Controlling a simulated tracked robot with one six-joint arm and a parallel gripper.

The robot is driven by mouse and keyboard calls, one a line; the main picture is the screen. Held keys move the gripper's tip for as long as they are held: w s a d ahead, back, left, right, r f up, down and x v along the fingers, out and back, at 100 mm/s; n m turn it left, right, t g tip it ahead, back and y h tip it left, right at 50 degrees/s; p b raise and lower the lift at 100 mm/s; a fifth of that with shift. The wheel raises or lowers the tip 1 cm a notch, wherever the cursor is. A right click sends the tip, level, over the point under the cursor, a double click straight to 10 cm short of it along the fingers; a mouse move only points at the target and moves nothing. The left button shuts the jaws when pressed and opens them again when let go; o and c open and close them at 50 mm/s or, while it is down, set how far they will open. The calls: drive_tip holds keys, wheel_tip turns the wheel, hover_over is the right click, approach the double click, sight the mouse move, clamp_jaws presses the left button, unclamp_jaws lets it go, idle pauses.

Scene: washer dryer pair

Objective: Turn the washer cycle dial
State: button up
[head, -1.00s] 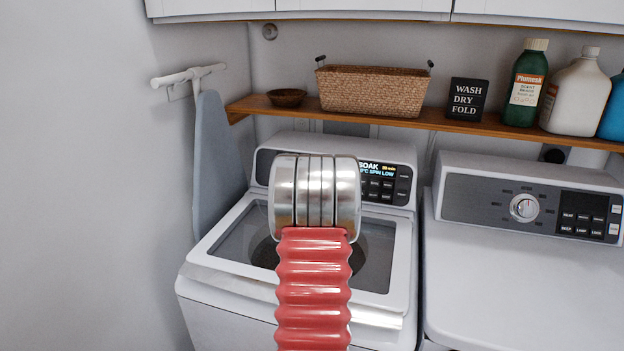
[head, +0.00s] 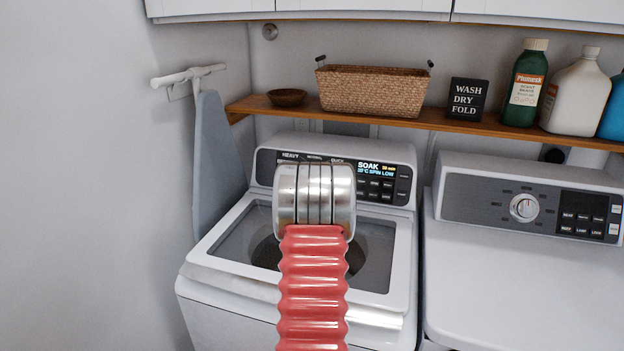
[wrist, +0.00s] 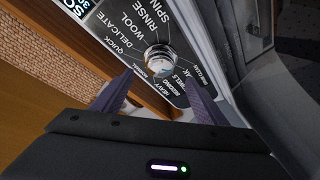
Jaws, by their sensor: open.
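The washer (head: 205,290) stands at the left in the head view, its lid open or see-through over the drum. My silver wrist and red arm cover the dial there and hide my gripper. In the wrist view the washer dial (wrist: 158,62) is a round silver knob ringed by cycle names such as HEAVY, QUICK and RINSE. My gripper (wrist: 157,74) is open, with one dark finger on each side of the dial in the picture. I cannot tell whether either finger touches it.
The dryer (head: 530,285) stands to the right, with its own knob (head: 524,208). A wooden shelf (head: 455,122) above holds a woven basket (head: 373,91), a sign and bottles. An ironing board (head: 215,160) hangs at the left wall.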

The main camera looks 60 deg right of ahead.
drive_tip(key=shift+x, duration=4.25)
drive_tip(key=shift+c, duration=0.4)
drive_tip(key=c, duration=1)
drive_tip(key=shift+m, duration=0.3)
drive_tip(key=shift+w+a+m+h, duration=0.1)
drive_tip(key=shift+m+h, duration=0.3)
drive_tip(key=shift+m, duration=0.3)
drive_tip(key=o, duration=1.1)
